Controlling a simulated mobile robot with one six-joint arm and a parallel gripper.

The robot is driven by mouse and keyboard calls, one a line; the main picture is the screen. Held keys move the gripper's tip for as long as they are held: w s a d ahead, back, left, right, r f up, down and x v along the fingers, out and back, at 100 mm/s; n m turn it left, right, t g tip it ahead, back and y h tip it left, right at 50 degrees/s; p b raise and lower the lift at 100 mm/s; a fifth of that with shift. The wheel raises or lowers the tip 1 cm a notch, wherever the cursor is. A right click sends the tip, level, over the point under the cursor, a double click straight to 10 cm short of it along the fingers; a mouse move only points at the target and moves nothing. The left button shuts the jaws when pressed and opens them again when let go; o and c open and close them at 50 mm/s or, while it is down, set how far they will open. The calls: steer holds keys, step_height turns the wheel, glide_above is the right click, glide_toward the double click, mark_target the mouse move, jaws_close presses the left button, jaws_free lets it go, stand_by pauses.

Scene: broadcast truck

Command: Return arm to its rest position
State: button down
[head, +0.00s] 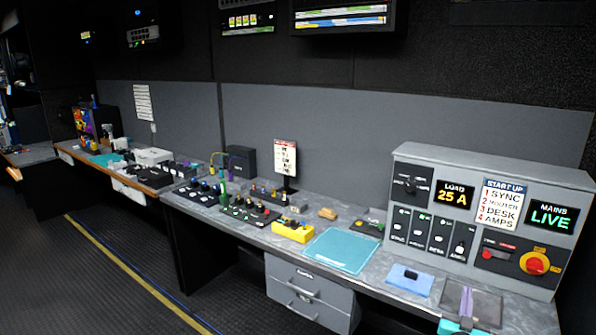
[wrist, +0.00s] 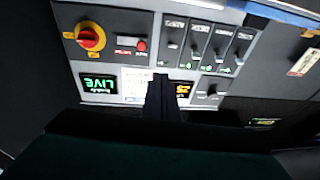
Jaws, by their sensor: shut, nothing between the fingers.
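My gripper (wrist: 163,80) shows in the wrist view as a dark pair of fingers, closed together with nothing between them. It points toward the grey power panel (wrist: 150,18), which appears upside down there, and covers part of its sign and load display. I cannot tell whether the fingertips touch the panel. In the head view the same power panel (head: 490,160) stands at the right end of the desk. Its displays read LOAD 25 A and MAINS LIVE. In the head view I cannot make out my gripper; a teal part (head: 452,327) shows at the bottom edge.
The long grey desk (head: 385,262) runs away to the left, with button panels (head: 250,208), a yellow box (head: 292,230), a teal mat (head: 340,250) and a blue pad (head: 409,279). Monitors (head: 345,15) hang above. Drawers (head: 305,290) sit below. The floor (head: 75,285) at the left is clear.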

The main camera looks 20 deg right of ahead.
steer(key=w+a+f+n+t+y+b, duration=0.1)
steer(key=w+a+f+y, duration=0.1)
steer(key=w+a+f, duration=0.4)
steer(key=w+a+f+n+y, duration=0.15)
steer(key=w+a, duration=0.25)
steer(key=a, duration=0.4)
steer(key=w+a+f+n+t+y+b, duration=0.1)
steer(key=w+a+f+y, duration=0.2)
steer(key=w+a+f, duration=0.25)
steer(key=a+f+n+g+y+b, duration=0.1)
steer(key=a+f+n+g+y, duration=0.4)
steer(key=a+f, duration=1.6)
steer(key=s+a+f+g+y+b, duration=0.1)
steer(key=s+a+f+g+y, duration=0.45)
steer(key=s+a+f, duration=0.9)
steer(key=s+a+r+n+g+h, duration=0.1)
steer(key=s+g, duration=1)
steer(key=s, duration=0.9)
steer(key=shift+s+a+r+h, duration=0.15)
steer(key=shift+r+h, duration=0.05)
steer(key=shift+h, duration=0.1)
